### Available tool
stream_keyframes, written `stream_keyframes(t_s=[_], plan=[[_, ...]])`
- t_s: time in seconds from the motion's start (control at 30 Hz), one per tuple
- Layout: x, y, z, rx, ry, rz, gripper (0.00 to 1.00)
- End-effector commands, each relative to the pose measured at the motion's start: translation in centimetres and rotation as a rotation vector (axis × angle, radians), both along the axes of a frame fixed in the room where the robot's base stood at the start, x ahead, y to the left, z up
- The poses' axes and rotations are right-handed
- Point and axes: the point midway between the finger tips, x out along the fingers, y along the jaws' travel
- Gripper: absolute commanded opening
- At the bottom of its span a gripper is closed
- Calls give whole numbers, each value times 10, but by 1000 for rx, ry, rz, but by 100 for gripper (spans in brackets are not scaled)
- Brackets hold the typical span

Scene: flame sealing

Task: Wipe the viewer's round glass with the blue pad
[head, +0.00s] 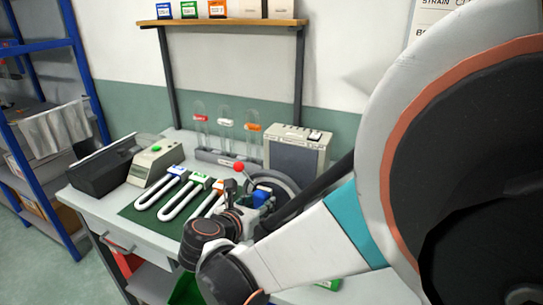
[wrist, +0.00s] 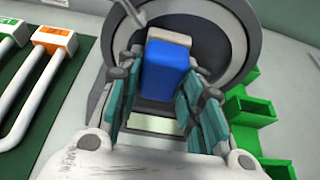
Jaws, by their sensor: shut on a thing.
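The blue pad (wrist: 166,70), a block with a pale beige end, sits between the teal-padded fingers of my gripper (wrist: 165,78). In the head view the blue pad (head: 261,197) shows small, in my gripper (head: 254,199), partly hidden by my arm. The viewer's round glass (wrist: 216,46) is a dark disc in a thick grey ring, right behind the pad in the wrist view. The pad's far end overlaps the glass there; I cannot tell whether they touch. In the head view the viewer (head: 285,184) is partly covered by my arm.
U-shaped tubes (head: 179,198) with coloured labels lie on a green mat (head: 138,215) to the left. A red-knobbed lever (head: 239,167) stands near the viewer. Behind are a test-tube rack (head: 225,160) and a grey box (head: 296,155). A green stepped holder (wrist: 250,110) stands right of the viewer.

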Motion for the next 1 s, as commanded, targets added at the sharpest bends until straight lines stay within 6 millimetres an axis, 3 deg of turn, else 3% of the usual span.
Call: stream_keyframes(t_s=[0.23,0.57,1.0], plan=[[9,17,0,0,-1,1,15],[9,18,1,0,-2,1,15],[-26,33,0,-1,-2,3,15]])
